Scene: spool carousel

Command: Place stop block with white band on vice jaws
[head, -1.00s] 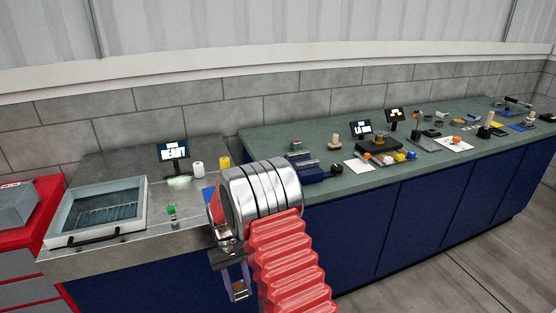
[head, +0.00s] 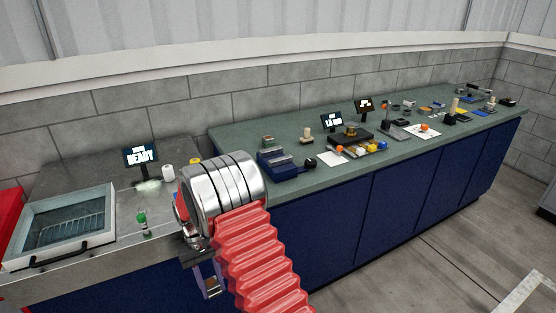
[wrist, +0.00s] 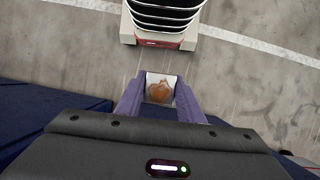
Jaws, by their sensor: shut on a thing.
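My gripper (head: 211,288) hangs low in front of the bench in the head view, largely behind my arm. In the wrist view its purple fingers (wrist: 160,88) are shut on a small block (wrist: 160,90). The block shows a pale square face with a brown patch; I cannot make out a white band. The floor is below it. The blue vice (head: 278,163) stands on the green bench top, right of my arm and well away from my gripper. Its jaws are small in the head view, and I see nothing clearly resting on them.
A steel counter on the left holds a glass-topped tray (head: 62,227), a green-topped item (head: 142,222), a white cylinder (head: 168,173) and a READY screen (head: 141,155). Right of the vice are a white sheet (head: 332,158) and several small parts. Open floor lies in front of the cabinets.

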